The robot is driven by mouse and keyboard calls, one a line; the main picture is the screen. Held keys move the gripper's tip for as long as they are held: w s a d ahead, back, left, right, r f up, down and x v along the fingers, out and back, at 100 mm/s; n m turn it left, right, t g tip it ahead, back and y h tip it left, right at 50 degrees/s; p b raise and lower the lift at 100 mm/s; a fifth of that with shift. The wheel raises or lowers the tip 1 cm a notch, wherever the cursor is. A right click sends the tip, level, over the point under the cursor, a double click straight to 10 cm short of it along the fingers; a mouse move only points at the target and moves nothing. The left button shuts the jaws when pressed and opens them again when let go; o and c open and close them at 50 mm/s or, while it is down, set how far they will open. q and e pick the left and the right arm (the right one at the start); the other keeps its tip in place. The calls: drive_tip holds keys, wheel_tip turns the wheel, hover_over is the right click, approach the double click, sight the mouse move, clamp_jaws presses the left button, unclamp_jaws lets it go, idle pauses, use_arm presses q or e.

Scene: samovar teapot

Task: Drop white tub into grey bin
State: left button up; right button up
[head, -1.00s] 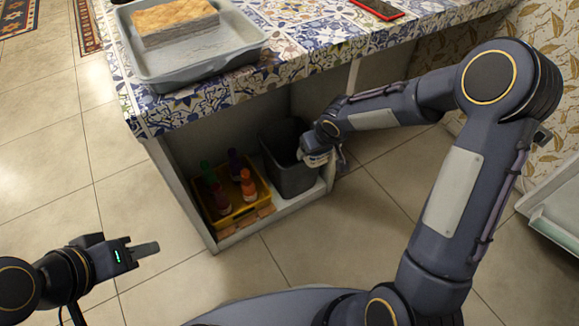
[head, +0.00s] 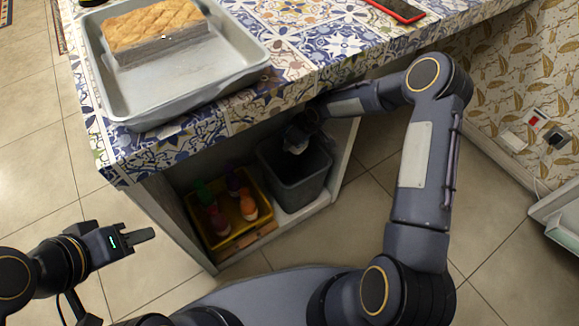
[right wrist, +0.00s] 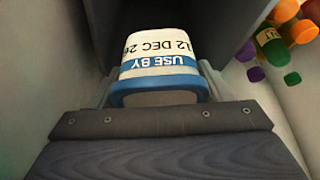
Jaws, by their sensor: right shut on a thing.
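The grey bin (head: 300,186) stands upright on the low shelf under the counter, its mouth facing up. My right gripper (head: 298,134) is over the bin's mouth, under the counter top.
A yellow crate (head: 232,239) with several coloured bottles stands on the shelf left of the bin. The tiled counter (head: 290,65) overhangs both. A metal tray (head: 125,100) with a cake (head: 155,27) and a red phone-like thing (head: 398,10) are on top.

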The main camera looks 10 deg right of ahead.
wheel_tip(320, 180, down, 6)
drive_tip(key=b, duration=0.3)
drive_tip(key=shift+r, duration=0.2)
drive_tip(key=o, duration=1.2)
drive_tip(key=shift+s, duration=0.1)
drive_tip(key=p+v, duration=0.2)
drive_tip(key=v, duration=0.4)
drive_tip(key=shift+d+r+p, duration=0.1)
drive_tip(key=shift+r+p, duration=0.2)
drive_tip(key=shift+r, duration=0.1)
drive_tip(key=shift+s+d+r, duration=0.1)
drive_tip(key=shift+s+r, duration=0.2)
drive_tip(key=shift+r, duration=0.15)
